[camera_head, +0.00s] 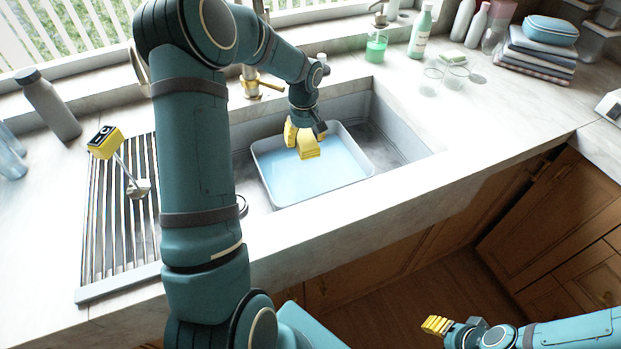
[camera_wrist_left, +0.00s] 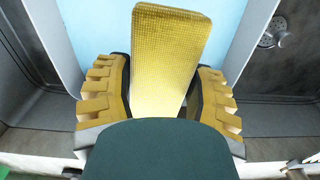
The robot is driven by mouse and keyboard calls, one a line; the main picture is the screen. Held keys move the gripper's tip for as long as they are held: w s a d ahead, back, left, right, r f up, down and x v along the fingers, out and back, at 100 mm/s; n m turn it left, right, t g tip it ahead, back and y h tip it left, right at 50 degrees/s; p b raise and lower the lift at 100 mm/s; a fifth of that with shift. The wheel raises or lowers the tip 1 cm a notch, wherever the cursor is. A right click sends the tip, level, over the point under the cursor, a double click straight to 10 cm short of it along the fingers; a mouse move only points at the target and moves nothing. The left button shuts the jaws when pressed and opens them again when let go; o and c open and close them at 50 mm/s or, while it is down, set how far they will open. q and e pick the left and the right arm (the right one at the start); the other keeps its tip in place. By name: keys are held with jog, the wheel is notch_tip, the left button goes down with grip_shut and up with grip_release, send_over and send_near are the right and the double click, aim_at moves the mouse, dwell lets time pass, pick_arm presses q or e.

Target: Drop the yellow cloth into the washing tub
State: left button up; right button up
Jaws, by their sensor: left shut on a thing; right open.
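The yellow cloth (camera_head: 309,148) looks like a folded, textured block in my left gripper (camera_head: 304,133). The left wrist view shows the cloth (camera_wrist_left: 170,45) between the two yellow fingers of this gripper (camera_wrist_left: 160,95), which is shut on it. The gripper holds it over the washing tub (camera_head: 305,182), a white-rimmed tub with light blue inside, standing in the sink. The tub's blue inside (camera_wrist_left: 92,30) shows behind the cloth in the wrist view. My right gripper (camera_head: 437,325) is open at the bottom right, away from the counter and above the floor.
The grey sink (camera_head: 395,145) surrounds the tub, with a brass-based tap (camera_head: 255,88) behind.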

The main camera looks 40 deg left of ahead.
pick_arm(q)
jog(key=shift+s+f+b, duration=0.1)
jog(key=shift+f+b, duration=0.3)
jog(key=shift+f, duration=0.15)
notch_tip(320, 180, down, 4)
jog(key=b, duration=0.3)
jog(key=shift+f, duration=0.25)
jog(key=o, duration=1.2)
jog(key=shift+o, duration=0.2)
notch_tip(320, 180, up, 12)
